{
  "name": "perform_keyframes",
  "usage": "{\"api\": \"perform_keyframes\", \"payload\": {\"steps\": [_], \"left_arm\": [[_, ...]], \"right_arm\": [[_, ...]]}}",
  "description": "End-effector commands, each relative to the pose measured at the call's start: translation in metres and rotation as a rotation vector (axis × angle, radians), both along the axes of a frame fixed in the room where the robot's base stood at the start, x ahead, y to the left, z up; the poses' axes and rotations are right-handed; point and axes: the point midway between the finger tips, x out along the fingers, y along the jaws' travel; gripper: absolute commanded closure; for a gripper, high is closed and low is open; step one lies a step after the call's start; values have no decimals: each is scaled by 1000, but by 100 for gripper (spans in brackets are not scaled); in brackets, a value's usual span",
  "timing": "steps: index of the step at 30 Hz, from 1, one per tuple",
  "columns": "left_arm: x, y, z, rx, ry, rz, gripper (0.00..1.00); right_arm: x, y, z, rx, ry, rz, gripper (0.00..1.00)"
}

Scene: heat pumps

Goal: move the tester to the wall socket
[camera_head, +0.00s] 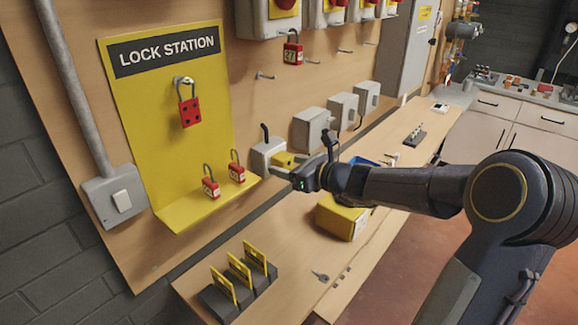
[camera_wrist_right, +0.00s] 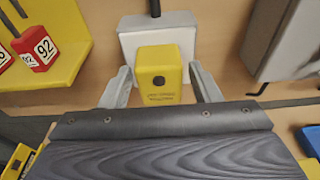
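The yellow tester (camera_head: 283,160) is at the front of a light grey wall socket (camera_head: 262,155), to the right of the lock station. In the right wrist view the tester (camera_wrist_right: 161,73) stands upright against the pale face of the socket (camera_wrist_right: 135,41) and covers its middle. My right gripper (camera_head: 301,175) reaches in from the right. Its fingers (camera_wrist_right: 160,88) stand on either side of the tester, with narrow gaps seeming to show at the tips, so it looks open around it. The tester's back is hidden. My left gripper is not in view.
The yellow lock station (camera_head: 150,130) with red padlocks (camera_head: 211,183) is at left. Grey boxes (camera_head: 311,128) line the wall at right. A yellow box (camera_head: 340,217) and a black holder with yellow tags (camera_head: 238,285) are on the bench (camera_head: 295,255).

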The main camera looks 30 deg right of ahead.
Motion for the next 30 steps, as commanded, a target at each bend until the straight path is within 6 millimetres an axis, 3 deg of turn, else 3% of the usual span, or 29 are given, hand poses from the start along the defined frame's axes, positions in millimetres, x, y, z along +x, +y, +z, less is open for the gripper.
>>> {"api": "perform_keyframes", "payload": {"steps": [16,30], "left_arm": [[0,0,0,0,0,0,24],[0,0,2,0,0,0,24]], "right_arm": [[-3,-1,0,-1,1,-1,44],[-37,-16,0,-2,1,-2,44]]}}
